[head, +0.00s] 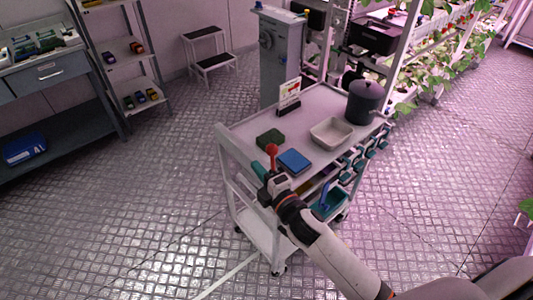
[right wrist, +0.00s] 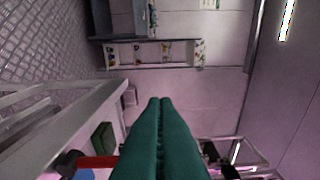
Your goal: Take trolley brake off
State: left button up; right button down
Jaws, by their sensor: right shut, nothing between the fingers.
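The white trolley (head: 233,170) stands in the middle of the head view. A red bar (right wrist: 98,162), likely the lever, lies just left of the fingers there. Whether they touch it I cannot tell. My left gripper is in neither view.
On the trolley top are a dark green block (head: 270,138), a blue box (head: 294,161), a pale tray (head: 332,133), a sign (head: 289,98) and a black pot (head: 363,101). A grey cabinet (head: 281,60) and plant racks stand behind.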

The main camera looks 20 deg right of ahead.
aim_at(273, 161)
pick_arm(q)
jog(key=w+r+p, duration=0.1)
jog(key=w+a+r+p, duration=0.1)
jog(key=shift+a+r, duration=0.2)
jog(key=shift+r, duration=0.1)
pick_arm(e)
jog(key=w+d, duration=0.1)
jog(key=w, duration=0.1)
jog(key=w+d, duration=0.2)
jog(key=shift+f, duration=0.15)
